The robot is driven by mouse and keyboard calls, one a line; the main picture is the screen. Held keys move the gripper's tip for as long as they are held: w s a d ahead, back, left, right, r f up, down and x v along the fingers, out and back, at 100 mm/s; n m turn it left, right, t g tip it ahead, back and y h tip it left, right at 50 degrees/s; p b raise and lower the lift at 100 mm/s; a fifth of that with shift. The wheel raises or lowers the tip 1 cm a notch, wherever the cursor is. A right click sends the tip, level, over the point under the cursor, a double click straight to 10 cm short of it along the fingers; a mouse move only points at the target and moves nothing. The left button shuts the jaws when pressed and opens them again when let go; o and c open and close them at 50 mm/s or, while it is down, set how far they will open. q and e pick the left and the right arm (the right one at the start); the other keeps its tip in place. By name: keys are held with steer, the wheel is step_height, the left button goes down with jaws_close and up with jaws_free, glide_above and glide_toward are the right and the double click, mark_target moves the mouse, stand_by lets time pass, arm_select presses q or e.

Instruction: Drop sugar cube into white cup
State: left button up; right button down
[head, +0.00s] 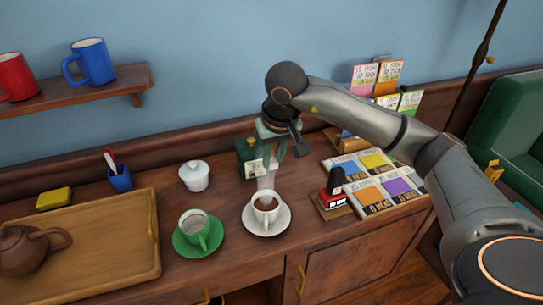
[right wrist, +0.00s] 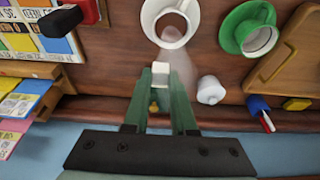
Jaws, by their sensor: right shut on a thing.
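The white cup (head: 266,209) stands upright on a white saucer (head: 254,228) and holds dark liquid, with pale steam above it. It also shows at the top of the right wrist view (right wrist: 173,39). My right gripper (head: 270,158) points down above and slightly behind the cup. In the right wrist view its green fingers (right wrist: 160,76) are shut on a small white sugar cube (right wrist: 160,70), apart from the cup. In the head view I cannot make out the cube clearly. My left gripper is not in view.
A green cup (head: 194,222) on a green saucer stands left of the white cup. A lidded white bowl (head: 194,177) and a dark green box (head: 245,162) stand behind. A wooden tray (head: 110,275) is at left; a red stamp (head: 333,198) and colored booklets (head: 372,170) are at right.

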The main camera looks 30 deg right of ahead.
step_height(320, 180, down, 6)
steer(key=b, duration=0.4)
steer(key=shift+r, duration=0.1)
steer(key=c, duration=0.7)
jaws_free()
steer(key=shift+o, duration=0.2)
steer(key=d+v, duration=0.1)
steer(key=v, duration=1.1)
steer(key=shift+a+r, duration=0.3)
steer(key=shift+a, duration=0.2)
